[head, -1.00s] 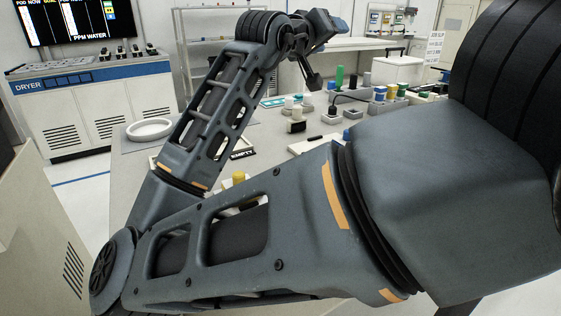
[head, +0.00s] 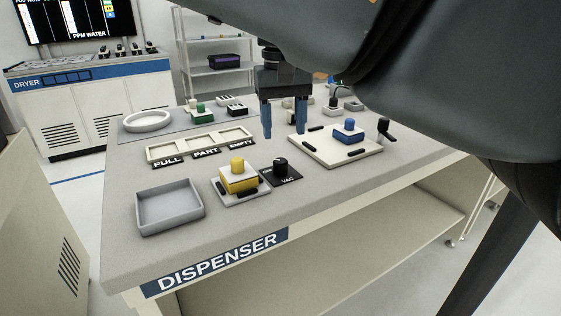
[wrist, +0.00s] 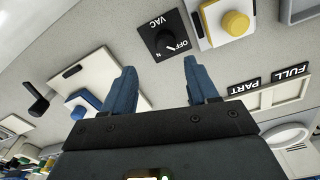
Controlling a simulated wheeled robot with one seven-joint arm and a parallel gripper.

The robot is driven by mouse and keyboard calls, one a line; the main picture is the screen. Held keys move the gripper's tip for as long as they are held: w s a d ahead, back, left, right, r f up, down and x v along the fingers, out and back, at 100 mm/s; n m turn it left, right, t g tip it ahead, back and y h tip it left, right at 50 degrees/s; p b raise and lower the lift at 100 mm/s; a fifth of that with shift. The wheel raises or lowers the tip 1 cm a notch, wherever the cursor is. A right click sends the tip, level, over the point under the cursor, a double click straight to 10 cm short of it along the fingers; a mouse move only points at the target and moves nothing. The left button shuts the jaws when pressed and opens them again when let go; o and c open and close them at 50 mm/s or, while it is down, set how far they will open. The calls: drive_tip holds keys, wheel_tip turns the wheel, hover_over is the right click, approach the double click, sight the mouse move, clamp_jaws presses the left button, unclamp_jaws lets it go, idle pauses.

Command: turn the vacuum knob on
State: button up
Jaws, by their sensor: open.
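The vacuum knob (head: 280,164) is a small black knob on a black plate marked VAC, on the dispenser table beside a yellow-topped block. In the wrist view the knob (wrist: 164,42) shows a pale pointer mark, with OFF lettered beside it and another label partly readable. My gripper (head: 284,131) has blue fingers pointing down, apart from each other and empty. It is above the table, just behind the knob and not touching it. In the wrist view my gripper's fingertips (wrist: 160,66) stand on either side below the knob plate.
A yellow-knobbed block (head: 238,178) stands close left of the knob. A grey tray (head: 168,222) is at the front left. A white plate with a blue block (head: 347,132) and a black lever (head: 386,129) lie to the right. A FULL/PART/EMPTY tray (head: 160,152) lies behind.

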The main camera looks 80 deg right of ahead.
sight(280, 160)
drive_tip(key=shift+w+a+f, duration=0.1)
drive_tip(key=shift+w+a, duration=0.1)
drive_tip(key=shift+a, duration=0.05)
drive_tip(key=shift+f, duration=0.25)
wheel_tip(280, 160, down, 7)
drive_tip(key=shift+b, duration=1.05)
drive_tip(key=shift+c, duration=0.4)
drive_tip(key=c, duration=1)
